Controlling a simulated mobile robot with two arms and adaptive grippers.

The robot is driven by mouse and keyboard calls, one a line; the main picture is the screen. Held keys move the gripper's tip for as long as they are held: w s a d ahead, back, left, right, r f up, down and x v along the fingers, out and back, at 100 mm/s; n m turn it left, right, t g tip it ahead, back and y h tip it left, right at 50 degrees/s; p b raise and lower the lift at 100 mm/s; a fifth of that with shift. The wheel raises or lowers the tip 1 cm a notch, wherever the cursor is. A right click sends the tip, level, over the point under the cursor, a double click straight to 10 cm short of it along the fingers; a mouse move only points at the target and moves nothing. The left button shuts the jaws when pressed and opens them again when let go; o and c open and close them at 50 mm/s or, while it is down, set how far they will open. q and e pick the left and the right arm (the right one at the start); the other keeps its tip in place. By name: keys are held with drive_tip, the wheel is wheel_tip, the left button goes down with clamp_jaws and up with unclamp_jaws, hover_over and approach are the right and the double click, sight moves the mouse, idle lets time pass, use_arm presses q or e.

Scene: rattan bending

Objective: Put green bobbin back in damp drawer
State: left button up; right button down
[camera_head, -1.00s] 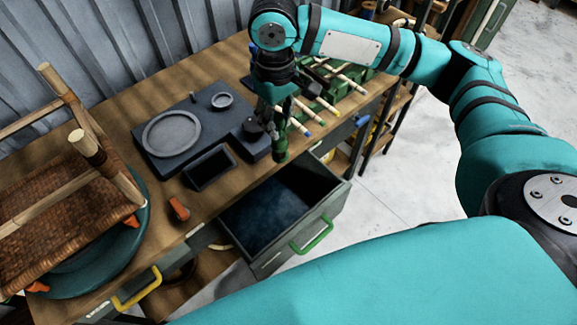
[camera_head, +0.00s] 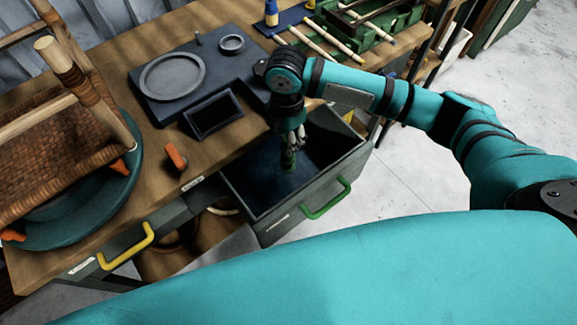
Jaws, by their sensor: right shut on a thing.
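The damp drawer (camera_head: 262,228) with a green handle (camera_head: 327,199) is pulled open below the bench's front edge, its floor dark blue. My right gripper (camera_head: 289,148) points down over the drawer opening. It is shut on the green bobbin (camera_head: 288,160), which hangs upright below the fingers, within the drawer's outline. I cannot tell whether the bobbin touches the drawer floor. My left gripper is not in view.
On the bench are a dark board with a round ring (camera_head: 172,76), a black box (camera_head: 213,115), an orange object (camera_head: 176,157) and a green rack (camera_head: 370,38) with rods. A woven chair (camera_head: 62,155) stands left. A yellow-handled drawer (camera_head: 127,247) lies below.

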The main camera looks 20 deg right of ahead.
wheel_tip(320, 180, down, 8)
drive_tip(key=shift+r, duration=0.25)
drive_tip(key=shift+f, duration=0.1)
drive_tip(key=c, duration=1.1)
unclamp_jaws()
drive_tip(key=r, duration=1.2)
drive_tip(key=shift+w+r, duration=0.15)
drive_tip(key=shift+w, duration=0.05)
drive_tip(key=shift+a, duration=0.1)
